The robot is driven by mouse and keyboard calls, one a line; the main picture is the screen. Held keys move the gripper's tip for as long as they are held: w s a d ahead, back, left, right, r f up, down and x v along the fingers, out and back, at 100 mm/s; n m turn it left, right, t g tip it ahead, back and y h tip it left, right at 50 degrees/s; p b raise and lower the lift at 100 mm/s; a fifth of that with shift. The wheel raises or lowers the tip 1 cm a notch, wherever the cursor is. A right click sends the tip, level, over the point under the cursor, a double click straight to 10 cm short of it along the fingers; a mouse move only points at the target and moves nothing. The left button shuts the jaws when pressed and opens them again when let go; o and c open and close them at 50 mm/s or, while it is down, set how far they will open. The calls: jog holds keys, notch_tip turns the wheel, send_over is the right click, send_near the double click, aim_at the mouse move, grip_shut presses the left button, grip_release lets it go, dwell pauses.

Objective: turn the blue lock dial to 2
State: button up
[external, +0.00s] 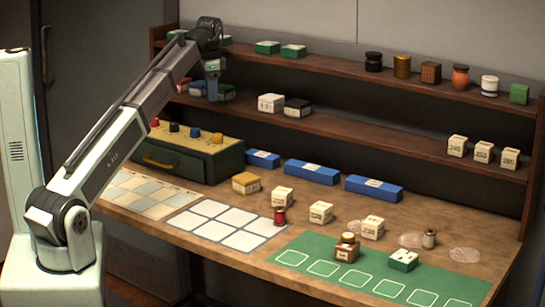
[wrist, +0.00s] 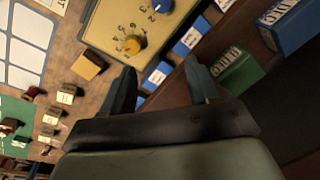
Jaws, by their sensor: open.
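The blue dial (external: 195,132) sits on the tan top of a green lock box (external: 190,165) with a drawer, beside the yellow dial (external: 217,138). In the wrist view the blue dial (wrist: 162,5) is cut by the top edge, so its setting cannot be read. The yellow dial (wrist: 132,44) shows whole there, with numbers around it. My gripper (external: 213,90) is raised above and behind the box, near the shelves. In the wrist view its fingers (wrist: 160,88) are apart with nothing held between them, away from the dials.
A red dial (external: 155,122) and a dark dial (external: 174,127) share the box top. Shelves (external: 350,105) with small boxes and jars stand behind. Blue boxes (external: 311,172) lie right of the lock box. White-squared (external: 215,226) and green (external: 380,270) mats lie in front.

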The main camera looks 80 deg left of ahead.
aim_at(196, 128)
jog(key=s+a+n+h, duration=0.1)
jog(key=s+a+n, duration=0.1)
jog(key=s+n, duration=0.25)
jog(key=shift+m+g, duration=0.25)
jog(key=shift+g, duration=0.05)
jog(key=f, duration=0.8)
jog(key=a+f, duration=0.1)
jog(key=f, duration=0.4)
jog(key=shift+s+f, duration=0.1)
jog(key=shift+s, duration=0.1)
jog(key=shift+c, duration=0.4)
jog(key=c, duration=1)
jog(key=shift+o, duration=0.2)
jog(key=shift+n, duration=1.4)
